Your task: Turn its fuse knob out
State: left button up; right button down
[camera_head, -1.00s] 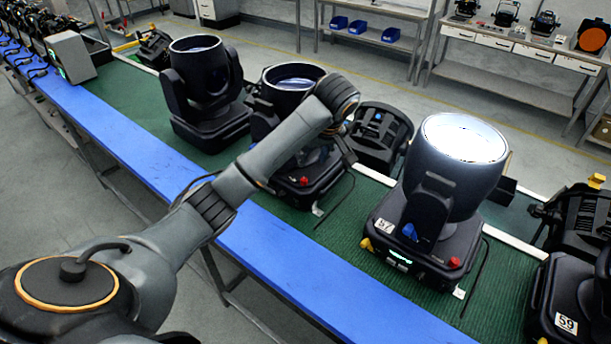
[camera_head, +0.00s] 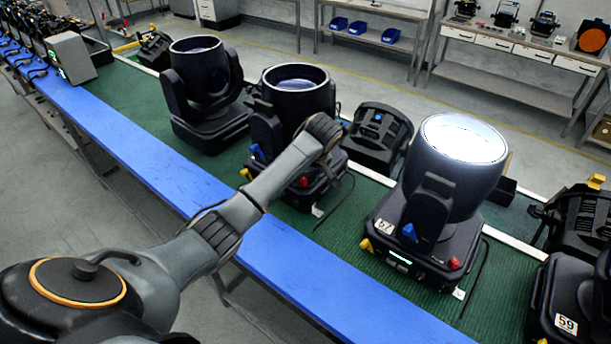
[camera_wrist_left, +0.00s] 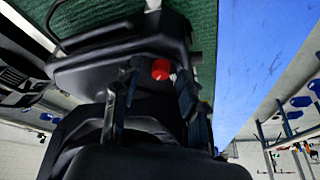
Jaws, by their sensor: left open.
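The red fuse knob (camera_head: 304,181) sits low on the front of the base of the middle par can (camera_head: 296,95), a black moving-head lamp. In the left wrist view the red knob (camera_wrist_left: 160,69) shows between the two dark fingers of my left gripper (camera_wrist_left: 157,76), which is open. I cannot tell whether the fingers touch it. In the head view my left wrist is in front of this lamp and mostly hides the fingers. My right gripper is not in view.
The blue edge strip (camera_head: 150,155) in front of the green mat is clear. A black cable lies beside the middle lamp.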

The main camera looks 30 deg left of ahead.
pick_arm(q)
jog(key=shift+c, duration=0.5)
grip_shut()
jog(key=m, duration=0.2)
jog(key=m+t+h, duration=0.1)
jog(key=shift+s+a+m, duration=0.15)
jog(key=shift+a+m, duration=0.05)
jog(key=shift+m, duration=0.2)
jog(key=m+h, duration=0.1)
jog(key=m, duration=0.2)
jog(key=shift+s+a+m+t, duration=0.1)
jog(key=shift+m+t, duration=0.2)
jog(key=shift+t, duration=0.1)
jog(key=m+h, duration=0.1)
jog(key=m, duration=0.2)
jog(key=m+h, duration=0.1)
jog(key=m, duration=0.1)
jog(key=shift+a+m+h, duration=0.2)
jog(key=shift+m+h, duration=0.1)
jog(key=shift+m, duration=0.1)
